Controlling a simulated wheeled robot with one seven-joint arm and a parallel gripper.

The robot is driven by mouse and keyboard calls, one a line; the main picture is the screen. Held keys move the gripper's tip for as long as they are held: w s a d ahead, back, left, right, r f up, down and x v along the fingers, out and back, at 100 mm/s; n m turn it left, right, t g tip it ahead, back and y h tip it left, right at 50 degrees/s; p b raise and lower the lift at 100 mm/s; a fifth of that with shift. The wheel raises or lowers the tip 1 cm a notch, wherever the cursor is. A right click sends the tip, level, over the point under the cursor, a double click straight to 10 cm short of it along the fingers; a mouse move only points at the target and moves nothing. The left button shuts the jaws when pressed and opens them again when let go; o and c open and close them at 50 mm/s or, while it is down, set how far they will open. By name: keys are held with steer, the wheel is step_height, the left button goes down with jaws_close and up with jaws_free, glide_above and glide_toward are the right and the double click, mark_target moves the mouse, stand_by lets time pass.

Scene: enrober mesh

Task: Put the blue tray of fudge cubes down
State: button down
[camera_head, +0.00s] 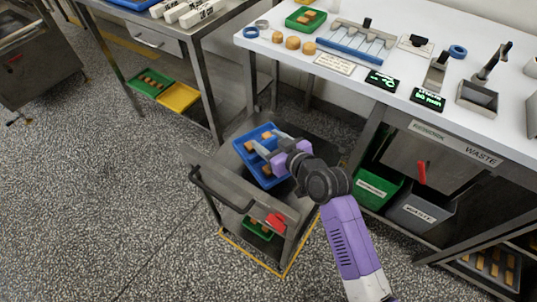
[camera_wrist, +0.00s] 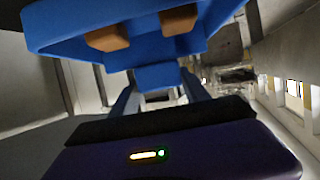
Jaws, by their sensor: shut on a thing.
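The blue tray (camera_head: 245,149) of fudge cubes is over the top of the steel trolley in the head view. A few brown fudge cubes (camera_head: 250,146) show in it; others may be hidden behind my gripper. My gripper (camera_head: 272,150) is shut on the tray at its right side. In the wrist view the blue tray (camera_wrist: 130,30) fills the upper part, with two fudge cubes (camera_wrist: 108,38) showing. I cannot tell whether the tray touches the trolley top.
The steel trolley (camera_head: 305,130) has a dark handle (camera_head: 222,200), a red clip (camera_head: 275,220) and a green tray (camera_head: 258,229) on its lower shelf. A white worktable (camera_head: 390,50) stands behind it, with green and grey waste bins (camera_head: 418,207) below.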

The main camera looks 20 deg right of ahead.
steer(key=shift+f+b, duration=0.55)
steer(key=shift+f, duration=2.4)
steer(key=shift+f, duration=0.2)
steer(key=c, duration=0.5)
jaws_free()
steer(key=shift+r, duration=0.1)
steer(key=shift+s+d+r, duration=0.1)
steer(key=v, duration=1.1)
steer(key=shift+s+d+r+p, duration=0.1)
steer(key=shift+s+p, duration=0.2)
steer(key=shift+s, duration=0.1)
